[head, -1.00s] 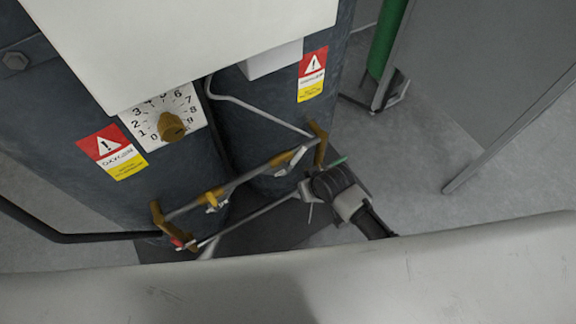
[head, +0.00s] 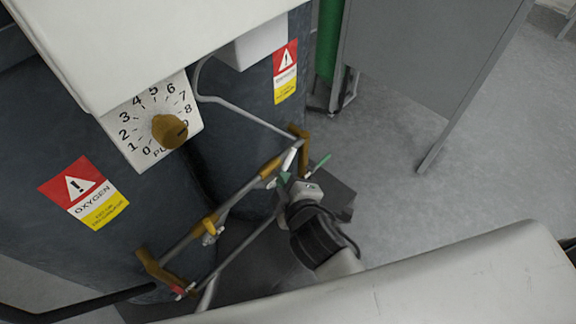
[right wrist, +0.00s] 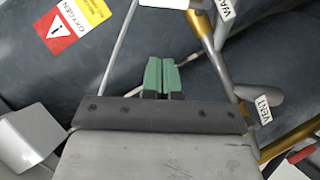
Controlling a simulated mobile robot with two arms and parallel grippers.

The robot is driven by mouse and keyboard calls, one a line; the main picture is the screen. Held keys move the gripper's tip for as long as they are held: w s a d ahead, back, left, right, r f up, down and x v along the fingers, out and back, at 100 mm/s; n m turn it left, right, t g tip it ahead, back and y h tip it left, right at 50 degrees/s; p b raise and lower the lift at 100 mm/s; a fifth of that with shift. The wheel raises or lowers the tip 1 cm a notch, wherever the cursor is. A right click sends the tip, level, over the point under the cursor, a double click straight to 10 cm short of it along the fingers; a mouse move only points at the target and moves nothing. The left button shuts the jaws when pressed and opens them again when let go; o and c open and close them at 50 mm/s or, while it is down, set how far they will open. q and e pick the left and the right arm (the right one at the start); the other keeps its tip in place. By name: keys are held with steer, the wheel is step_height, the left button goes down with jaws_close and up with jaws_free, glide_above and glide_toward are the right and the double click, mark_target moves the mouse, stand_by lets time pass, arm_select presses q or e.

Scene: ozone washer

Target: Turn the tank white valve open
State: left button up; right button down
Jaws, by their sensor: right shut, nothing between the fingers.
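Two dark tanks, a left tank (head: 95,150) and a right tank (head: 262,105), stand behind a pipe frame with brass fittings (head: 212,226). A small white lever-like part (head: 290,157) sits near the frame's right end; I cannot tell if it is the tank white valve. A second pale handle (head: 206,296) shows at the lower left. My right gripper (head: 284,178) is just below the upper pipe, close to the white part. In the right wrist view its green fingers (right wrist: 161,74) are together and empty, over the tank surface and pipes. My left gripper is not in view.
A brass dial knob (head: 169,131) sits on a numbered plate under a white box (head: 150,40). A grey handle (right wrist: 262,100) with a VENT label (right wrist: 263,110) is right of my fingers. A grey panel (head: 430,55) stands at right, with bare floor (head: 400,200) before it.

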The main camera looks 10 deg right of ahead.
mark_target(288, 166)
steer(key=w+f, duration=0.2)
steer(key=w, duration=0.1)
steer(key=w+d+f, duration=0.1)
steer(key=w, duration=0.1)
steer(key=shift+w+b, duration=0.2)
steer(key=shift+b, duration=0.15)
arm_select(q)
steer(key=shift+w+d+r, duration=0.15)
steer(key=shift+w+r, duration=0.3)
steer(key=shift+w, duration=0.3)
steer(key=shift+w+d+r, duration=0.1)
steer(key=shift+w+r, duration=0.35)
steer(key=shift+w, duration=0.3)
arm_select(e)
steer(key=shift+w+d+f, duration=0.35)
steer(key=shift+w+d, duration=0.05)
steer(key=shift+w, duration=0.05)
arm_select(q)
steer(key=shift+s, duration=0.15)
